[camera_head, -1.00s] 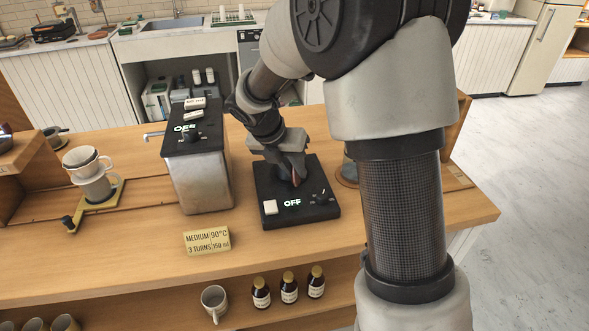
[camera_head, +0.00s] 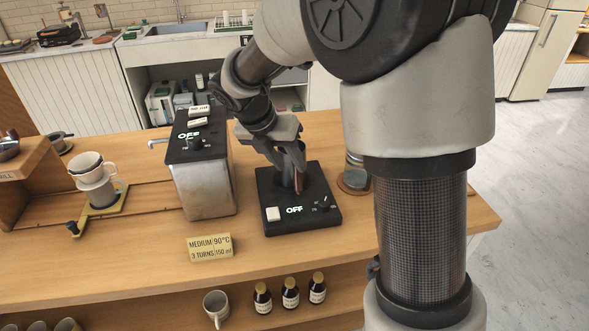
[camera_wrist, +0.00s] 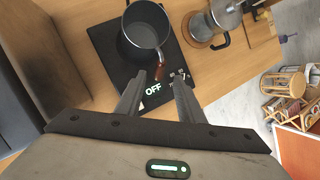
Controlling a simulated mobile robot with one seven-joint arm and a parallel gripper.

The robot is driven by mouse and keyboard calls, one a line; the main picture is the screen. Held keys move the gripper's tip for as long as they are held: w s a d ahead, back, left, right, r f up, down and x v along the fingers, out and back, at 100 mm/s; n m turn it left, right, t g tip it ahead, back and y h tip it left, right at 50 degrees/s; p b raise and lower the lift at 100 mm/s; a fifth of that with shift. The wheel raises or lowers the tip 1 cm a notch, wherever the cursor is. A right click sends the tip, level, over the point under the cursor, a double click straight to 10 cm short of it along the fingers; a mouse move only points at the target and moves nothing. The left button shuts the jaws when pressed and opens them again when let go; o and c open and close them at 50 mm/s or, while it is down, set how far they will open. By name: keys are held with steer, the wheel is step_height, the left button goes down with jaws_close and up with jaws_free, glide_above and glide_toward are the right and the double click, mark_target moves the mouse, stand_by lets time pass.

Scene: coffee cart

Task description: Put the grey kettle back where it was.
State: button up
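The grey kettle (camera_wrist: 144,34), dark and open-topped, stands upright on a black hot plate (camera_wrist: 105,40) in the wrist view. Its reddish-brown handle (camera_wrist: 158,70) points toward my gripper (camera_wrist: 160,78). The fingers are apart, one on each side of the handle end, with visible gaps; they are not closed on it. In the head view my gripper (camera_head: 292,165) is above the hot plate (camera_head: 328,212) and hides most of the kettle. The hot plate's display reads OFF.
A silver pot with a black handle (camera_wrist: 225,14) stands on a round wooden coaster beside the hot plate. A metal boiler (camera_head: 207,188) is to the left, with a dripper stand (camera_head: 100,205) beyond. A recipe sign (camera_head: 210,247) stands in front. Free counter lies before the hot plate.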

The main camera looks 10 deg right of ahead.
steer(key=s+d+r+m, duration=0.1)
steer(key=s+r+m, duration=0.6)
steer(key=r, duration=0.2)
steer(key=s+d+r+m+t+y, duration=0.2)
steer(key=s+m+t+y, duration=0.15)
steer(key=s+m, duration=1.7)
step_height(320, 180, up, 8)
steer(key=w+m+p, duration=0.2)
steer(key=w+p, duration=0.1)
steer(key=p, duration=0.5)
steer(key=shift+g+y, duration=0.35)
steer(key=shift+y, duration=0.1)
steer(key=shift+d+m, duration=0.1)
steer(key=shift+m, duration=0.15)
